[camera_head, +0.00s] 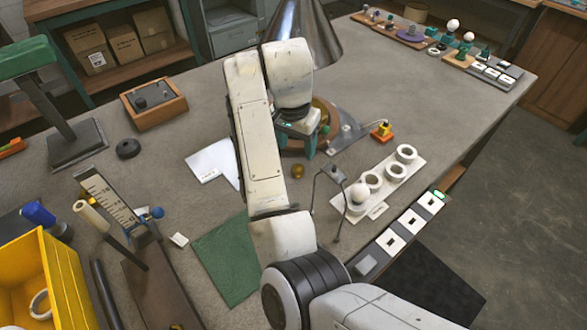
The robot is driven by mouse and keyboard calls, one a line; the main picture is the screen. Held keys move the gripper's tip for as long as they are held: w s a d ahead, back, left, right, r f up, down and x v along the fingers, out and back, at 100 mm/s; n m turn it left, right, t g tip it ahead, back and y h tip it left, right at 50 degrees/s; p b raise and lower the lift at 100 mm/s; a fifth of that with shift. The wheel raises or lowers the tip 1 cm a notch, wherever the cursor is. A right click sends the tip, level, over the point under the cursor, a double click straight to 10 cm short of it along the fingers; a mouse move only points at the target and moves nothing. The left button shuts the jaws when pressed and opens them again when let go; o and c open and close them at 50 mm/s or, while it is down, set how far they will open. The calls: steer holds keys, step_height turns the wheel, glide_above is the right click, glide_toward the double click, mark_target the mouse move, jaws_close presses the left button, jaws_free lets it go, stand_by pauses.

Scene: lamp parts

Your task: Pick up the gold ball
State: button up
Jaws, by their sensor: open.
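The gold ball (298,171) is a small, shiny, dark-gold sphere on the grey tabletop, just right of my white arm, near the middle of the picture. My gripper (297,145) has teal fingers and points down behind the ball, over the near edge of a round wooden base. It is open, and I see nothing held in it. The ball appears apart from the fingers. My arm and wrist hide part of the gripper and of the wooden base.
A metal lamp shade (318,35) stands behind the gripper. A thin bent wire stand (313,192) and a white tray with rings (408,172) are right of the ball. White paper (208,161) and a green mat (226,262) lie left.

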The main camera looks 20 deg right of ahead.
mark_target(298, 166)
steer(key=f, duration=0.3)
steer(key=w+f, duration=0.1)
steer(key=f, duration=0.2)
steer(key=d+f, duration=0.1)
steer(key=f, duration=0.2)
steer(key=shift+w+f+p, duration=0.15)
steer(key=shift+f+p, duration=0.15)
steer(key=shift+p, duration=0.05)
steer(key=c, duration=1.1)
